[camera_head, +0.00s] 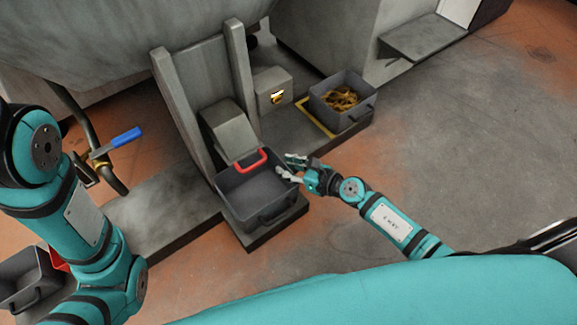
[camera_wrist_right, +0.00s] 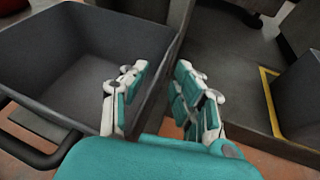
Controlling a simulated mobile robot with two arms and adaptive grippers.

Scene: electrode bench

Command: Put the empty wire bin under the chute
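An empty dark grey bin (camera_head: 258,200) stands upright on the low plinth, right below the grey chute (camera_head: 229,130). A red handle-shaped bar (camera_head: 250,161) shows at its far side, by the chute mouth. My right gripper (camera_head: 287,168) is at the bin's right wall with its fingers apart. In the right wrist view, the fingers (camera_wrist_right: 155,95) stand either side of the wall, one over the inside of the bin (camera_wrist_right: 80,70) and one outside; whether they touch it I cannot tell. My left arm shows, but its gripper is out of view.
A grey bin (camera_head: 345,113) of brass-coloured wire scraps (camera_head: 340,97) stands by a yellow floor outline (camera_head: 312,119). Another grey bin (camera_head: 30,277) is at lower left. A blue-handled valve (camera_head: 125,137) is at left. The floor at right is clear.

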